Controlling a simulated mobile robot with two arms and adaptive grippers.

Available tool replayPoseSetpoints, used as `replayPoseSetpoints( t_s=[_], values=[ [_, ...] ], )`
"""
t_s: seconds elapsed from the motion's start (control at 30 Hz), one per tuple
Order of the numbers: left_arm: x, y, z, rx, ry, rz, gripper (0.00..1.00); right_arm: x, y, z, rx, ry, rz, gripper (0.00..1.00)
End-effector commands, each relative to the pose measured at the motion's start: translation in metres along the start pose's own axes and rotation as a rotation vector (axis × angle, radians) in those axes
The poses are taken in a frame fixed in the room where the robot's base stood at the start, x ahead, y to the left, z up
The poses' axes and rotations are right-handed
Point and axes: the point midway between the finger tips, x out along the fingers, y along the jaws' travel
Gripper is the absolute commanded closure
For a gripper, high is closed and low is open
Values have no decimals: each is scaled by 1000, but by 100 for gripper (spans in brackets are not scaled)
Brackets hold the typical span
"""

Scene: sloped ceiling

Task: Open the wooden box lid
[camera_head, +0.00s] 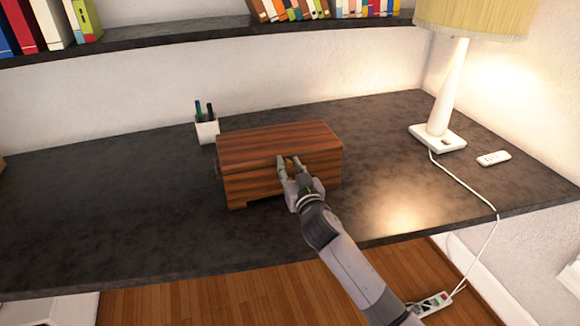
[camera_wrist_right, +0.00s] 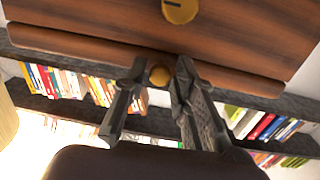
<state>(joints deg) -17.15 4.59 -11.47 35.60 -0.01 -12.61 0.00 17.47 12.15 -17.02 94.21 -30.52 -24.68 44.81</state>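The wooden box (camera_head: 262,187) stands on the dark desk, with reddish-brown striped grain. Its lid (camera_head: 270,142) looks closed in the head view. My right gripper (camera_head: 289,161) is at the front edge of the lid, fingers pointing at the box. In the right wrist view, the box front (camera_wrist_right: 110,30) fills the top, with a round brass lock plate (camera_wrist_right: 180,10). A small brass knob (camera_wrist_right: 160,75) shows between the two fingers of my right gripper (camera_wrist_right: 158,68). The fingers are apart, with gaps seen beside the knob. My left gripper is not in view.
A white pen cup (camera_head: 207,131) stands behind the box at left. A lamp (camera_head: 440,110) and a white remote (camera_head: 494,158) are at the right, with a cord over the desk edge. A bookshelf (camera_head: 180,36) runs along the wall above. The left of the desk is clear.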

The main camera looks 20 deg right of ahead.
Motion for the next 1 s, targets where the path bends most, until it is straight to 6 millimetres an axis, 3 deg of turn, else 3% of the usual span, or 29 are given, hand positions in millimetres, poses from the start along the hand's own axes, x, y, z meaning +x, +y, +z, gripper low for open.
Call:
replayPoseSetpoints(
  t_s=[0.33, 1.0],
  values=[
    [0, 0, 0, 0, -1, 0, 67, 0, 0, 0, 0, 0, 0, 100],
    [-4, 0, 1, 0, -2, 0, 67, 0, 0, -2, -1, -5, 0, 100]
  ],
)
